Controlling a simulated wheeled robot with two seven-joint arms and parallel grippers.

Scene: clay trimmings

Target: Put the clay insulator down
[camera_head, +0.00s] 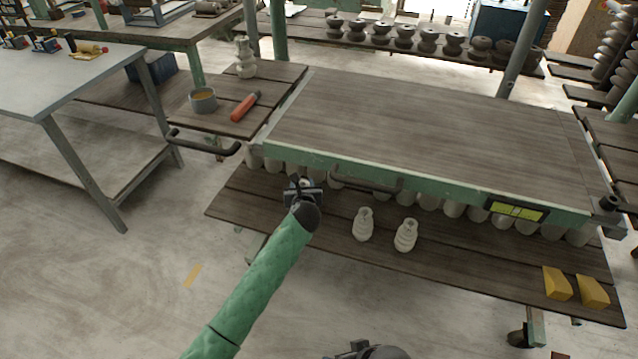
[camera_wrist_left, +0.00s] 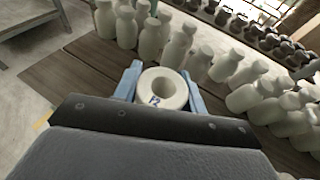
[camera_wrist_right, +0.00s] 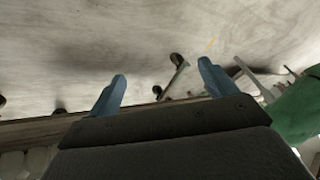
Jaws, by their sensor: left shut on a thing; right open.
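My left gripper (camera_head: 304,186) is over the left part of the cart's lower shelf (camera_head: 236,200). It is shut on a clay insulator (camera_wrist_left: 163,88), whose pale round top with a hole and a dark blue mark shows between the blue fingers in the left wrist view. The arm and gripper mostly hide this insulator in the head view. I cannot tell whether its base touches the shelf. Two more pale insulators (camera_head: 363,224) (camera_head: 405,235) stand upright on the shelf to the right. My right gripper (camera_wrist_right: 163,92) is open and empty, pointing towards the floor.
Rows of pale insulators (camera_wrist_left: 180,45) stand farther back on the shelf under the green-edged tabletop (camera_head: 420,120). Two yellow blocks (camera_head: 557,283) (camera_head: 592,291) lie at the shelf's right end. A side tray holds a bowl (camera_head: 203,100), a red-handled tool (camera_head: 245,106) and an insulator (camera_head: 245,58).

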